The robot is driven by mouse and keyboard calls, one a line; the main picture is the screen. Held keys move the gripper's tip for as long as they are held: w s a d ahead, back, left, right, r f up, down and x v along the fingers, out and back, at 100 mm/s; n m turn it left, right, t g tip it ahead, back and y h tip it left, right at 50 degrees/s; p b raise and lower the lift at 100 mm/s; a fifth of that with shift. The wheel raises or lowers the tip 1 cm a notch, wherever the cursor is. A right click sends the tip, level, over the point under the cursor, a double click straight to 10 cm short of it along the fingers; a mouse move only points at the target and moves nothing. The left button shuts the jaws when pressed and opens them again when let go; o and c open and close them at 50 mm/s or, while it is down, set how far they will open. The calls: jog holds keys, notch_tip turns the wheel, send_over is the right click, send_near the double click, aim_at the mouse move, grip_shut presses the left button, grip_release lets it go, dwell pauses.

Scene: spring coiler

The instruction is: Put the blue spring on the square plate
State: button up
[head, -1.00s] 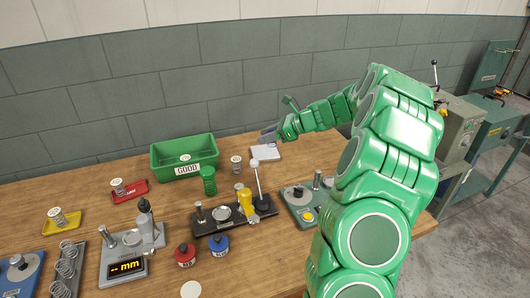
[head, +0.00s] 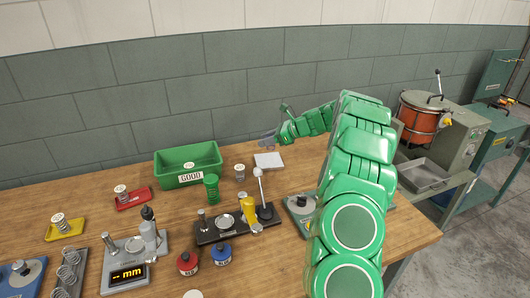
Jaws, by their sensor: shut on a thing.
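The square plate (head: 268,161) is a small pale slab at the back of the bench, right of the green bin. My gripper (head: 268,138) is above and behind it in the picture, reaching in from the right, apart from the plate. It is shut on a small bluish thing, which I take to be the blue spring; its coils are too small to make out. No other blue spring shows on the bench. The plate's visible top looks empty.
A green bin marked GOOD (head: 188,165), a grey spring (head: 240,172) and a green spring (head: 211,188) stand left of the plate. A black lever fixture (head: 235,225) is in front. My arm hides the bench's right part.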

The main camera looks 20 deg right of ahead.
send_over(265, 159)
jog(key=shift+s+f, duration=0.15)
jog(key=shift+f, duration=4.25)
jog(key=shift+f, duration=0.2)
jog(key=o, duration=1)
jog(key=shift+r, duration=0.1)
